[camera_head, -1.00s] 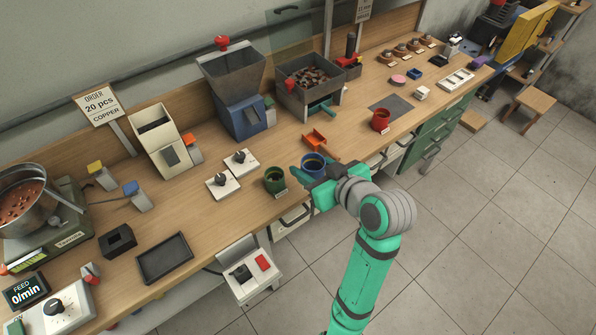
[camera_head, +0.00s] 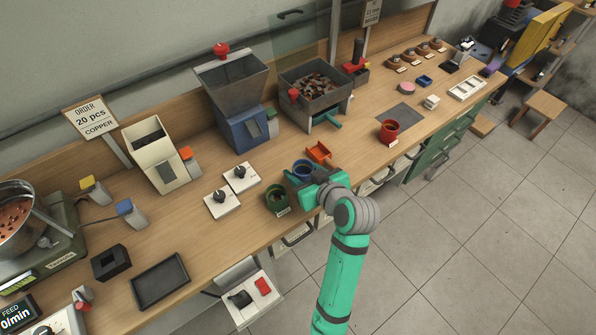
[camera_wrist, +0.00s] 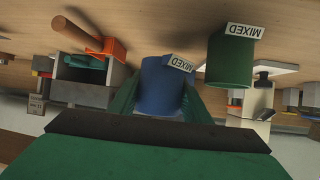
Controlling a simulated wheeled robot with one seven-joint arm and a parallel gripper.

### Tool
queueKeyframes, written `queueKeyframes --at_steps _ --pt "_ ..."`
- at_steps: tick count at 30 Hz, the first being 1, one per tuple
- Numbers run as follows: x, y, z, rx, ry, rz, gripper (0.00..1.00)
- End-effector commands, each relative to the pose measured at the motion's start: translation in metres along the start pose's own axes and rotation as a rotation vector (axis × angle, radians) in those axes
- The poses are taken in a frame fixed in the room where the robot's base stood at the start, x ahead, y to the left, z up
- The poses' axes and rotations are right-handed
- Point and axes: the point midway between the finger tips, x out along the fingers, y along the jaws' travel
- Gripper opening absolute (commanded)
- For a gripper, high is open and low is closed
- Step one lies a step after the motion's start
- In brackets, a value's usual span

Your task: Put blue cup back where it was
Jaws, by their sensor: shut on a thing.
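The blue cup (camera_head: 303,167) is held in my gripper (camera_head: 302,179) over the bench, just behind and right of the green cup (camera_head: 277,198). In the wrist view, which looks upside down, the blue cup (camera_wrist: 161,88) sits between the two green fingers of my gripper (camera_wrist: 160,100), which are shut on it. I cannot tell whether the blue cup touches the bench.
An orange scoop-like tray (camera_head: 319,152) lies close behind and right of the blue cup. Two white switch plates (camera_head: 240,177) are to the left. A grey bin of pieces (camera_head: 314,92) stands behind. The red cup (camera_head: 389,131) is farther right, with clear wood between.

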Motion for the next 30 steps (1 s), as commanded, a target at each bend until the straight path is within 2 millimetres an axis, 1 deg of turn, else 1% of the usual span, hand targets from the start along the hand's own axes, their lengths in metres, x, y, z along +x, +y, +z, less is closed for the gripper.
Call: queueKeyframes --at_steps 7,12,14,25,26,27,28,30 --pt "0.01 0.001 0.01 0.003 -0.001 0.002 0.19" --pt "0.02 0.003 0.032 0.006 -0.001 0.005 0.19" --pt "0.023 0.003 0.036 0.005 -0.001 0.004 0.19" --pt "0.024 0.004 0.039 0.003 0.001 0.007 0.19" --pt "0.024 0.004 0.039 0.003 0.0 0.007 0.51" --pt "0.024 0.004 0.038 0.003 0.0 0.007 0.6" --pt "0.024 0.004 0.038 0.003 0.0 0.007 0.62" --pt "0.024 0.004 0.039 0.003 0.0 0.007 0.62"
